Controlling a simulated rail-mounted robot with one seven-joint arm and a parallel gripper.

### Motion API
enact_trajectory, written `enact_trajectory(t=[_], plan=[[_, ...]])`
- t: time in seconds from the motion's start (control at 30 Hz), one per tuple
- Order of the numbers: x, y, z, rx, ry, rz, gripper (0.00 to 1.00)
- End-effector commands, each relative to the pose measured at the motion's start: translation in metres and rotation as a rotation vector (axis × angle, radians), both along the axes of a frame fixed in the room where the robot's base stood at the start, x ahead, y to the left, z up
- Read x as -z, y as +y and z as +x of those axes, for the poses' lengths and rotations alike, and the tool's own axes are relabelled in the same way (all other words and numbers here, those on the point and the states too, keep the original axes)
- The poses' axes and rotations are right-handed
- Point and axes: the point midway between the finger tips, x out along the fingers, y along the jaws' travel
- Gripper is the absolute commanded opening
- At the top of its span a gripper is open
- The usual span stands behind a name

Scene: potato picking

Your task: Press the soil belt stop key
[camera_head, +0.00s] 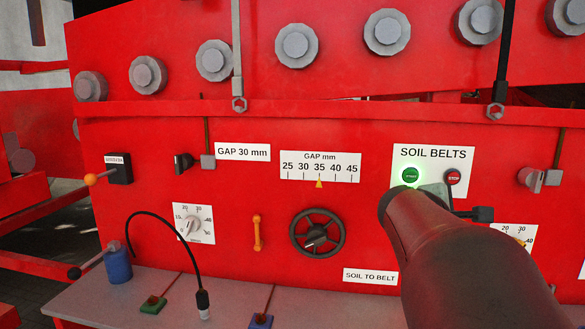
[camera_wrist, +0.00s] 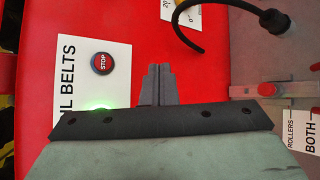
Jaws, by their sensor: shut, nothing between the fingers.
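The red stop key (camera_head: 453,177) is a round button at the right of the white SOIL BELTS panel (camera_head: 433,154). In the wrist view the stop key (camera_wrist: 102,63) shows its STOP lettering, on the white panel (camera_wrist: 75,80). The green start key (camera_head: 410,175) to its left glows green; in the wrist view only its glow shows, behind the gripper body. My gripper (camera_wrist: 157,68) has its two dark fingers together, empty. In the wrist view they are to the right of the stop key and apart from it. In the head view my arm hides most of the gripper.
A black handwheel (camera_head: 317,233) and a GAP scale (camera_head: 319,167) are left of my arm. A black hose (camera_head: 165,240) curves at lower left. A grey ledge (camera_head: 235,295) runs along the bottom.

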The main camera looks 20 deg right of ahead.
Motion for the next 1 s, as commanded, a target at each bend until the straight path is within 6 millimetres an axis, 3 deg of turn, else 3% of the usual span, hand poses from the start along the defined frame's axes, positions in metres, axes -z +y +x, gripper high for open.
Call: enact_trajectory(t=[0.1,0.23,0.67,1.0], plan=[[-0.029,-0.024,-0.008,0.000,0.063,-0.103,0.00],[-0.042,-0.033,-0.012,-0.003,0.097,-0.152,0.00],[-0.043,-0.035,-0.009,-0.005,0.102,-0.156,0.00],[-0.044,-0.057,0.026,-0.005,0.102,-0.155,0.00]])
